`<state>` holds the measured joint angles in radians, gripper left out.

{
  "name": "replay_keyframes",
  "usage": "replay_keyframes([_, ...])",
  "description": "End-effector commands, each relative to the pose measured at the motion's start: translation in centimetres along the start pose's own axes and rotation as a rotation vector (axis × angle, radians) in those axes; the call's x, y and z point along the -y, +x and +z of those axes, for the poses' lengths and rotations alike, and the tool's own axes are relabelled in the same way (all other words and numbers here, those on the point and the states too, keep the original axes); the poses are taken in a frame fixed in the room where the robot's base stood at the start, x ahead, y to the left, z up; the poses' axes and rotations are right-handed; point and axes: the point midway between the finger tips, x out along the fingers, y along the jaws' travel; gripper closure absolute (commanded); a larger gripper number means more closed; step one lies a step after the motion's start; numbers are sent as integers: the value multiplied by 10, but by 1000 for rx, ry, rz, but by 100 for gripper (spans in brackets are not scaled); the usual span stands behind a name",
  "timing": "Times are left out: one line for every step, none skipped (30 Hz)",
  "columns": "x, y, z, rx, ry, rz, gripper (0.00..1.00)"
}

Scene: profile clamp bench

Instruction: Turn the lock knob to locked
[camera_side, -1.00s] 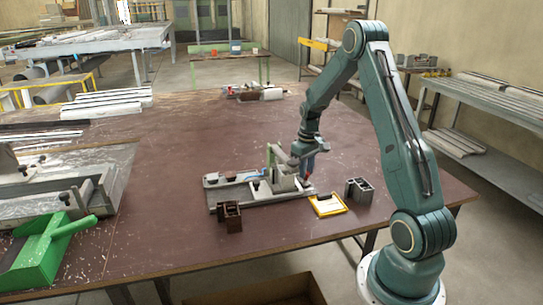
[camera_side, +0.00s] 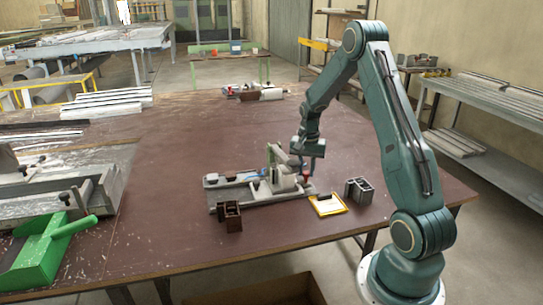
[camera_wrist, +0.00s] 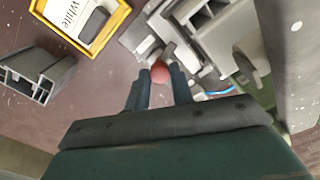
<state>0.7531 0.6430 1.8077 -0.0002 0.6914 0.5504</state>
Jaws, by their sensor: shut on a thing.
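The clamp fixture (camera_side: 235,195) is a grey metal assembly on the brown bench; its grey parts also show in the wrist view (camera_wrist: 205,50). The lock knob (camera_wrist: 160,72) is red and rounded, at the fixture's right end. My gripper (camera_wrist: 160,82) points down there, its two fingers shut on the red knob from both sides. I cannot read the knob's lock position.
A yellow-rimmed holder (camera_side: 342,211) with a "White" label lies in front of the fixture's right end. A grey profile piece (camera_side: 360,191) stands right of it, a brown one (camera_side: 229,217) at the fixture's front. A green dustpan (camera_side: 40,255) lies far left.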

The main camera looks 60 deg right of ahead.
Motion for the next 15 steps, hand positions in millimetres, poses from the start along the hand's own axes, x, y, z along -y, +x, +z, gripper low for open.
replay_keyframes([0, -1, -1, -2, 38, -1, 100])
replay_keyframes([0, -1, -1, -2, 62, -1, 100])
replay_keyframes([0, -1, -1, -2, 92, -1, 100])
replay_keyframes([0, -1, -1, -2, 113, -1, 100])
replay_keyframes([0, -1, -1, -2, 134, -1, 100])
replay_keyframes([0, -1, -1, -2, 159, -1, 100])
replay_keyframes([0, -1, -1, -2, 175, -1, 100])
replay_keyframes([0, -1, -1, -2, 192, -2, 100])
replay_keyframes([0, -1, -1, -2, 210, -2, 100])
replay_keyframes([0, -1, -1, -2, 223, -2, 100])
replay_keyframes([0, -1, -1, -2, 234, -2, 100])
replay_keyframes([0, -1, -1, -2, 248, -2, 100])
replay_keyframes([0, -1, -1, -2, 255, -2, 100])
replay_keyframes([0, -1, -1, -2, 262, -2, 100])
replay_keyframes([0, -1, -1, -3, 270, -2, 100])
